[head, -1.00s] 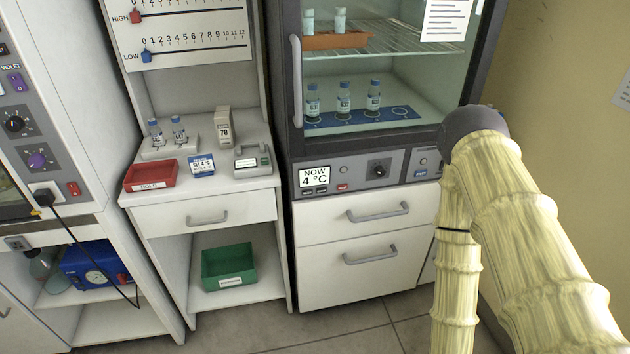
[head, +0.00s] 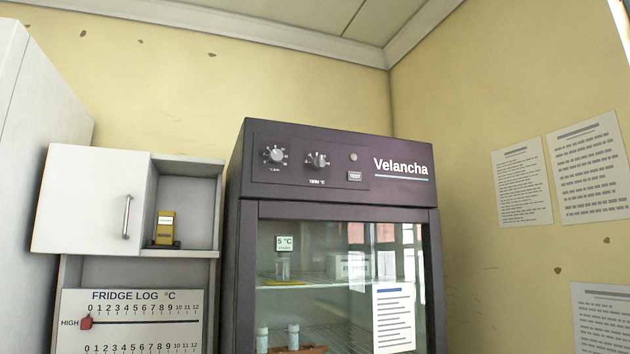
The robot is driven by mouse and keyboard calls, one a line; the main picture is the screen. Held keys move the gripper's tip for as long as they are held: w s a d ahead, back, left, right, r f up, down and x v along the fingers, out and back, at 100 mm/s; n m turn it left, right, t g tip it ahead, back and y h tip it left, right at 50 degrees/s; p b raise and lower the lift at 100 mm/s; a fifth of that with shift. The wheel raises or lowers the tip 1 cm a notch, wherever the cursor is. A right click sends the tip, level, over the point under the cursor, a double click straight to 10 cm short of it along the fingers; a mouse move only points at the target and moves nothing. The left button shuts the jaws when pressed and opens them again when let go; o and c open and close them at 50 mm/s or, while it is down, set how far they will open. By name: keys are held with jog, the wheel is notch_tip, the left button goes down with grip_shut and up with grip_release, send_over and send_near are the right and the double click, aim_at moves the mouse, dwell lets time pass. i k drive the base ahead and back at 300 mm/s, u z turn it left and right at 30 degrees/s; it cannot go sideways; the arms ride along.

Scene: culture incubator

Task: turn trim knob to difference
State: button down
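The trim knob (head: 318,161) is a grey knob on the dark top panel of the Velancha fridge, above a label that seems to read TRIM °C. Its exact setting is too small to read. A similar knob (head: 275,155) with a scale around it sits just to its left. My gripper is not in view.
A TEST button (head: 355,176) and a round light (head: 353,157) are right of the trim knob. A fridge log board (head: 132,322) hangs at lower left with a red HIGH marker (head: 86,322). A wall cupboard (head: 90,200) stands left of the fridge.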

aim_at(318, 163)
jog(key=k, duration=1)
jog(key=u, duration=1.55)
jog(key=i, duration=1.2)
jog(key=z, duration=2.25)
